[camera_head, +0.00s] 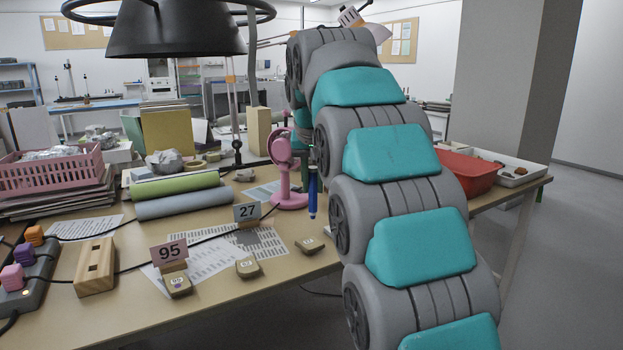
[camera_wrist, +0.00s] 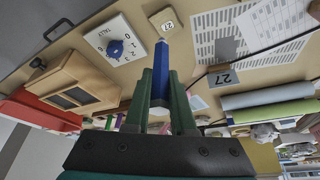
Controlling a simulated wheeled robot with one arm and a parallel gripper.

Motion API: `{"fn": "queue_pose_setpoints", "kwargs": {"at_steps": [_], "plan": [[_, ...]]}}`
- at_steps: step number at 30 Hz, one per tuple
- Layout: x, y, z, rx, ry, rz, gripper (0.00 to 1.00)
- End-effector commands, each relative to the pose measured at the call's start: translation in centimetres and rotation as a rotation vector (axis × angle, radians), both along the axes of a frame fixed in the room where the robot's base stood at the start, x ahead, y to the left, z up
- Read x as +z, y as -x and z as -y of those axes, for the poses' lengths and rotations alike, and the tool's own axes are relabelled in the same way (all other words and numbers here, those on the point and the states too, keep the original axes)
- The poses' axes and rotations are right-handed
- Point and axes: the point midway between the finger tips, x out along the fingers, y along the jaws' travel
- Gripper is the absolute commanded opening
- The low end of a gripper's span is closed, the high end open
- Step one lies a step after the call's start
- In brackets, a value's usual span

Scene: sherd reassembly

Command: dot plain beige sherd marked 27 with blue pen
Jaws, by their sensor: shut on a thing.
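The blue pen (camera_head: 312,195) hangs upright, tip down, above the table in the head view. In the wrist view my gripper (camera_wrist: 160,88) is shut on the blue pen (camera_wrist: 161,62) between its green fingers. A small beige sherd (camera_wrist: 167,25), whose mark looks like 27, lies just beyond the pen tip in that view. It appears to be the sherd (camera_head: 309,245) below the pen in the head view; the tip looks apart from it. A card reading 27 (camera_head: 247,212) stands to the left.
Two more sherds lie left, one in front (camera_head: 248,268) and one by card 95 (camera_head: 178,286). A pink fan (camera_head: 287,170) stands close behind the pen. A tally board with a blue knob (camera_wrist: 115,48) and a wooden box (camera_wrist: 75,82) show in the wrist view.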

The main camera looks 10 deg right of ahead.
Motion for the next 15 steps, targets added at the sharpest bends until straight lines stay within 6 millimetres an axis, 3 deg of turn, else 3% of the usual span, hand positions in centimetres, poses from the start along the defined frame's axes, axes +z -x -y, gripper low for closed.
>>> {"fn": "queue_pose_setpoints", "kwargs": {"at_steps": [15], "plan": [[-5.1,0.0,0.0,0.0,0.0,-0.004,0.0]]}}
